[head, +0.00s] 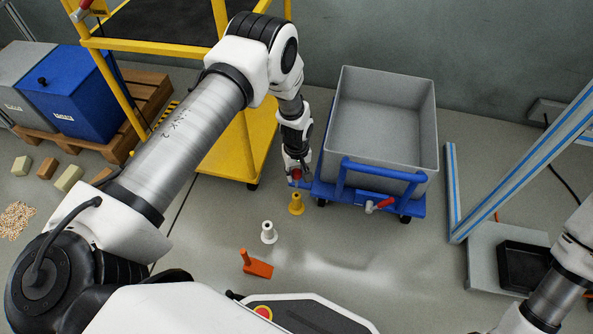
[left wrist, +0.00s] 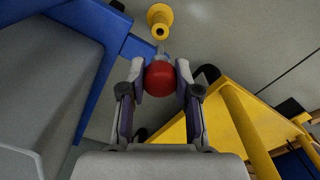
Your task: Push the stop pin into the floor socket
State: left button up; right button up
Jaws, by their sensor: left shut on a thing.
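My left gripper (head: 297,172) reaches down at the front left corner of the blue cart (head: 420,208). It is shut on a round red knob, which looks like the top of the stop pin (left wrist: 160,79). A short pale piece shows beyond the knob, beside the cart's blue bracket (left wrist: 140,48). The pin's lower end is hidden. A yellow flanged piece (head: 297,204) with a hole stands on the floor just in front; it also shows in the left wrist view (left wrist: 159,18). A similar white piece (head: 268,233) stands nearer. I cannot tell which floor socket belongs to the pin. My right gripper is out of view.
The cart carries a grey bin (head: 385,120) and has a red-handled lever (head: 380,205). A yellow trolley (head: 235,150) stands close on the left. An orange wedge (head: 257,264) lies on the floor in front.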

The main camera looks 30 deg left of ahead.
aim_at(297, 182)
pick_arm(q)
notch_tip(297, 182, down, 4)
jog(key=shift+f+b, duration=0.15)
jog(key=shift+b, duration=1)
jog(key=shift+p, duration=0.4)
dwell(0.4)
jog(key=shift+f+b, duration=1.45)
jog(key=shift+f, duration=0.4)
jog(key=shift+r, duration=0.1)
jog(key=shift+r+p, duration=1.5)
jog(key=shift+r, duration=0.1)
dwell(0.6)
jog(key=shift+f, duration=0.2)
